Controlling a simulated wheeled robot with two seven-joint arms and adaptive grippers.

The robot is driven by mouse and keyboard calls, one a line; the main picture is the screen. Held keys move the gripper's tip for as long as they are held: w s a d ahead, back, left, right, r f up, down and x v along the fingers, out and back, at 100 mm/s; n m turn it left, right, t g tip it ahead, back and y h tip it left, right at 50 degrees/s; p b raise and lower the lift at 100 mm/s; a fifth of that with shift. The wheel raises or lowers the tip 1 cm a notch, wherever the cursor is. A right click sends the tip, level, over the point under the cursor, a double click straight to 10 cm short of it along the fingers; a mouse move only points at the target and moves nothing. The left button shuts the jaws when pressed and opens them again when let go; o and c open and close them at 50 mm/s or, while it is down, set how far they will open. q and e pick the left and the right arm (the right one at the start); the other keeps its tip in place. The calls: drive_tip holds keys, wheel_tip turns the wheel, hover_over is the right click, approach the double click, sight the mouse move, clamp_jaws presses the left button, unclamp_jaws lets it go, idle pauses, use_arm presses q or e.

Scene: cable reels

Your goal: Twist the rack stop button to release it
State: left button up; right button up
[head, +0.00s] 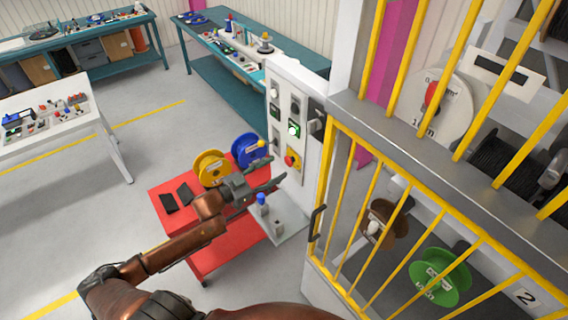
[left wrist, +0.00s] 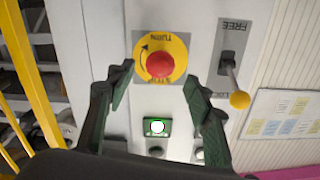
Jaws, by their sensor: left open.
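The rack stop button (head: 292,160) is a red mushroom knob on a yellow plate, low on the pale control panel (head: 300,90). In the left wrist view the red stop button (left wrist: 160,65) faces me, with a curved arrow and the word TURN on its plate. My left gripper (head: 277,172) is open and empty, just in front of the panel. In the left wrist view, the left gripper's fingertips (left wrist: 158,80) stand on either side of the button, apart from it. The exact distance to the knob is unclear. My right gripper is not in view.
A lever with a yellow knob (left wrist: 239,99) and a lit green button (left wrist: 157,126) are close to the stop button. A red cart (head: 205,262) with a yellow reel (head: 211,167) and a blue reel (head: 248,150) stands below my left arm. A yellow-barred cage (head: 375,190) is at right.

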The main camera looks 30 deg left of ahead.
sight(286, 163)
use_arm(q)
drive_tip(key=shift+p+x, duration=0.3)
drive_tip(key=shift+x, duration=2.05)
drive_tip(key=c, duration=1.2)
